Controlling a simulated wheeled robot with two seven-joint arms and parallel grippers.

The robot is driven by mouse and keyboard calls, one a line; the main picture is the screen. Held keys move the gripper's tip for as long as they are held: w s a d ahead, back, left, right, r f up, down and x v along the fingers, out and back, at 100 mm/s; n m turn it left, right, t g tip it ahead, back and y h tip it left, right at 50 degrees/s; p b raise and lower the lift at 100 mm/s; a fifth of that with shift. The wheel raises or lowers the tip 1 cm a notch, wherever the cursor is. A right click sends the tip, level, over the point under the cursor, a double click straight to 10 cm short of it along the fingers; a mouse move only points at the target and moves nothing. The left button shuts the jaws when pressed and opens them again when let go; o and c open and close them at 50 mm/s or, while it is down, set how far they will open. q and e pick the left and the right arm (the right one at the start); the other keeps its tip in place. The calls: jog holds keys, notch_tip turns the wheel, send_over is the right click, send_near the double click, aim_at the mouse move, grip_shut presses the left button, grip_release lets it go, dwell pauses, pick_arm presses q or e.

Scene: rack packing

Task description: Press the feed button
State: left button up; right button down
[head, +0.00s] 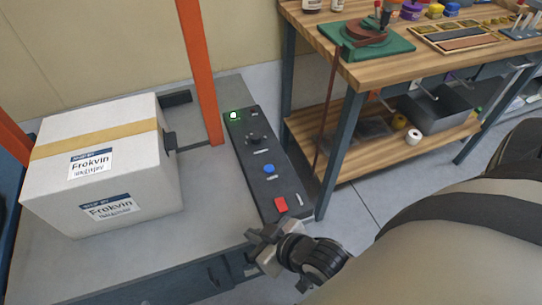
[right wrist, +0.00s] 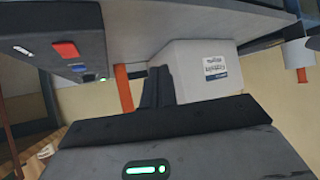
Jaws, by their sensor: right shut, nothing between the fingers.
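The dark control panel (head: 262,185) runs along the right edge of the grey bench. It carries a lit green button or lamp (head: 233,115), a black knob (head: 253,139), a blue round button (head: 269,169) and a red rectangular switch (head: 280,204). The labels are too small to read, so I cannot tell which is the feed button. My right gripper (head: 259,237) is just in front of the panel's near end, by the red switch; contact is not visible. Its fingers (right wrist: 157,87) are shut and empty in the right wrist view. My left gripper is not in view.
A white taped box (head: 145,195) labelled "Frokvin" stands on the grey bench (head: 205,215), left of the panel. A wooden workbench (head: 440,68) with tools stands to the right, with a floor gap between.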

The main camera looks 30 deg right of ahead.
jog(key=w+a+n+y, duration=0.2)
jog(key=w+n, duration=0.2)
jog(key=w, duration=0.1)
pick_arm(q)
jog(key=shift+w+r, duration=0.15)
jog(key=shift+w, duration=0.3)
pick_arm(e)
notch_tip(320, 180, up, 5)
jog(key=n+g+h, duration=0.1)
jog(key=n+g, duration=0.1)
jog(key=n, duration=0.5)
send_over(273, 169)
jog(key=shift+f, duration=0.1)
